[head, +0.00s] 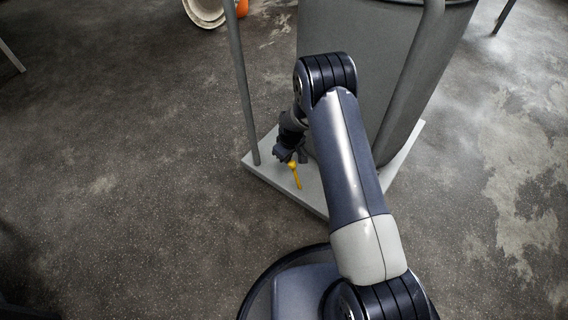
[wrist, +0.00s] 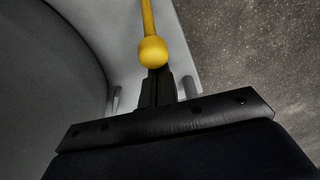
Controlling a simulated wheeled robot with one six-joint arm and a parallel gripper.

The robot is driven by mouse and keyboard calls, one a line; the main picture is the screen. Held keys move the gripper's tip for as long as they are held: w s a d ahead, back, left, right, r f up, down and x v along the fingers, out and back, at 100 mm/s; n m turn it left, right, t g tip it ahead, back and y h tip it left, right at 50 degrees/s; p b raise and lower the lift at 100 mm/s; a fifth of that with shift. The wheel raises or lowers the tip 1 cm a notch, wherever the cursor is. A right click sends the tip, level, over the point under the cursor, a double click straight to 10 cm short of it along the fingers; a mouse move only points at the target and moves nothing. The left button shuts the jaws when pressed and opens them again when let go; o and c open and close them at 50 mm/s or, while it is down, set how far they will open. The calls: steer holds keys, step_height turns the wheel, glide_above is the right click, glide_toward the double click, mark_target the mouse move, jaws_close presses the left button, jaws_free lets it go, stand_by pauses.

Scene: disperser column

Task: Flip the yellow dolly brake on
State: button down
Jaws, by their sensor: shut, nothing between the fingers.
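The yellow dolly brake is a thin lever with a round knob (head: 296,175). It stands on the light grey dolly plate (head: 310,196) near its front edge. In the wrist view its yellow knob (wrist: 152,52) is at the upper middle, with the rod running up out of the frame. My gripper (head: 289,157) is right at the knob in the head view. In the wrist view my shut gripper (wrist: 158,78) has its dark fingertips just below the knob, with nothing between them. Whether they touch the knob I cannot tell. My arm hides part of the plate.
A large grey vessel (head: 350,40) stands on the dolly, with grey posts (head: 243,90) rising at its left and right. White round items (head: 205,10) and something orange lie at the top. The concrete floor (head: 120,150) to the left is clear.

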steer(key=s+d+b, duration=0.2)
steer(key=s+d, duration=0.7)
steer(key=d, duration=0.2)
steer(key=shift+f+b, duration=0.4)
steer(key=shift+f, duration=0.05)
steer(key=shift+s, duration=0.1)
step_height(320, 180, up, 12)
steer(key=p, duration=0.4)
steer(key=shift+w+t, duration=0.2)
steer(key=shift+t, duration=0.1)
steer(key=shift+a+f, duration=0.1)
step_height(320, 180, down, 8)
steer(key=b, duration=0.2)
steer(key=shift+f+b, duration=0.15)
steer(key=shift+b, duration=0.2)
